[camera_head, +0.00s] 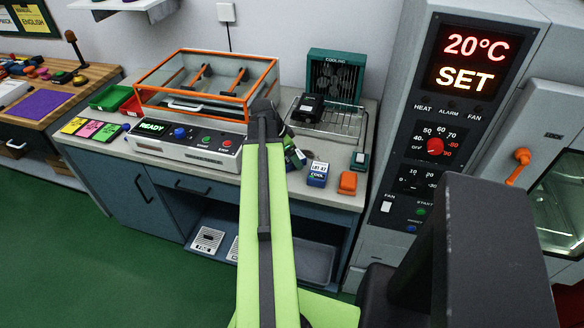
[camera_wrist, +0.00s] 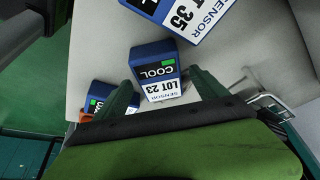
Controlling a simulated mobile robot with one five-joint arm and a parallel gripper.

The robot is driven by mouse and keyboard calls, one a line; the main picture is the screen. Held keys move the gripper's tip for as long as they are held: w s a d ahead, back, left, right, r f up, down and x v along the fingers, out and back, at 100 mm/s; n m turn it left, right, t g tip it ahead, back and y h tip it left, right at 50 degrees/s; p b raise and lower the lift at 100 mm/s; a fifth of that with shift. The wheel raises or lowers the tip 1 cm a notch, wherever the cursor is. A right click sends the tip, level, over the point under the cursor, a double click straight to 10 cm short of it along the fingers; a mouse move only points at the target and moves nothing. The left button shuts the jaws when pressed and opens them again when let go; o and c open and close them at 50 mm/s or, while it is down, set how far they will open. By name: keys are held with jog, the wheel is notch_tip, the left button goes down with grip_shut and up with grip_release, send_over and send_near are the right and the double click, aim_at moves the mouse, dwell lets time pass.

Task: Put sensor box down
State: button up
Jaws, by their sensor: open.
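A blue sensor box (camera_wrist: 156,72) with a white LOT 23 label and a COOL mark sits on the pale worktop in the wrist view. My gripper (camera_wrist: 160,77) is open, with one green finger on each side of this box. I cannot tell whether the fingers touch it. A second blue box (camera_wrist: 178,15), labelled LOT 35, lies beyond it at the top edge. In the head view my gripper (camera_head: 295,156) is low over the worktop, partly hidden by my arm. A blue box with a COOL label (camera_head: 317,174) stands just right of it.
An orange block (camera_head: 348,183) and a teal box (camera_head: 360,161) stand to the right. A black device (camera_head: 308,108) sits on the wire rack (camera_head: 338,126) before the COOLING fan (camera_head: 335,75). The orange-framed READY station (camera_head: 185,147) is left; the 20°C chamber (camera_head: 440,120) is right.

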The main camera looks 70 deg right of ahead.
jog(key=shift+x, duration=0.8)
jog(key=shift+r, duration=0.2)
jog(key=shift+f, duration=0.15)
jog(key=shift+c, duration=0.3)
grip_shut()
jog(key=shift+r+p, duration=0.4)
jog(key=shift+r, duration=0.15)
notch_tip(320, 180, up, 4)
jog(key=p, duration=0.4)
jog(key=s+a+r+p, duration=0.2)
jog(key=s+r+p, duration=0.4)
jog(key=s, duration=0.5)
jog(key=shift+s, duration=0.2)
